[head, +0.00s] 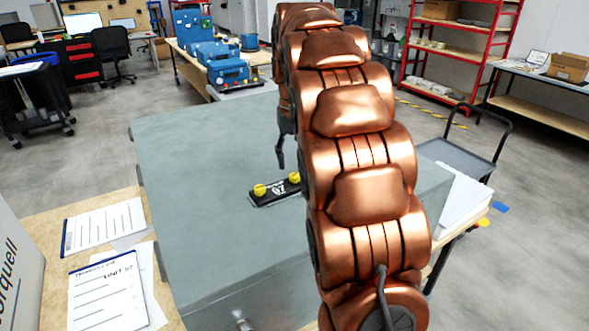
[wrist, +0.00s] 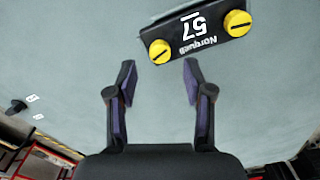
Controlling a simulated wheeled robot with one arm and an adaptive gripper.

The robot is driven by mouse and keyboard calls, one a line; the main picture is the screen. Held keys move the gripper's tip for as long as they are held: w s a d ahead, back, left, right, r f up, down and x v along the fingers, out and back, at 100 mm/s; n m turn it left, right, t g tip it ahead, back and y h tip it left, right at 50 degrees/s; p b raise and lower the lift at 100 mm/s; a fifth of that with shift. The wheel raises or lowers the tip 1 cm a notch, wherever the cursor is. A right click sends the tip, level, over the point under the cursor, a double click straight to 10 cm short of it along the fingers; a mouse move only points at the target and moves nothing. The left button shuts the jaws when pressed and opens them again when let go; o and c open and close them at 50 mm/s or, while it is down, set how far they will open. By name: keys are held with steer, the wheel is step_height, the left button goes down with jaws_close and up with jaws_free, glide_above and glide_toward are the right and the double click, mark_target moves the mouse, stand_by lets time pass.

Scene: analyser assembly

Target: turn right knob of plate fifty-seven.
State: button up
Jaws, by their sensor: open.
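Plate 57 (head: 278,190) is a small black plate with white lettering and two yellow knobs, lying on top of a large grey-green box (head: 205,150). In the head view the left knob (head: 260,190) and the right knob (head: 294,177) stand near its ends. The wrist view shows the plate (wrist: 197,38) tilted, with one knob (wrist: 160,51) at its lower left and the other (wrist: 238,23) at its upper right. My gripper (wrist: 158,66) is open and empty. In that view its fingertips lie just below the lower-left knob, apart from it. In the head view my arm hides most of the gripper.
Papers (head: 103,225) and a clipboard (head: 107,292) lie on the wooden table left of the box. A white carton (head: 18,270) stands at the lower left. A grey cart (head: 460,157) is at right. The box top around the plate is clear.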

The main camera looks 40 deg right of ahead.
mark_target(294, 175)
steer(key=shift+f+p, duration=0.55)
steer(key=shift+f, duration=1.45)
jaws_close()
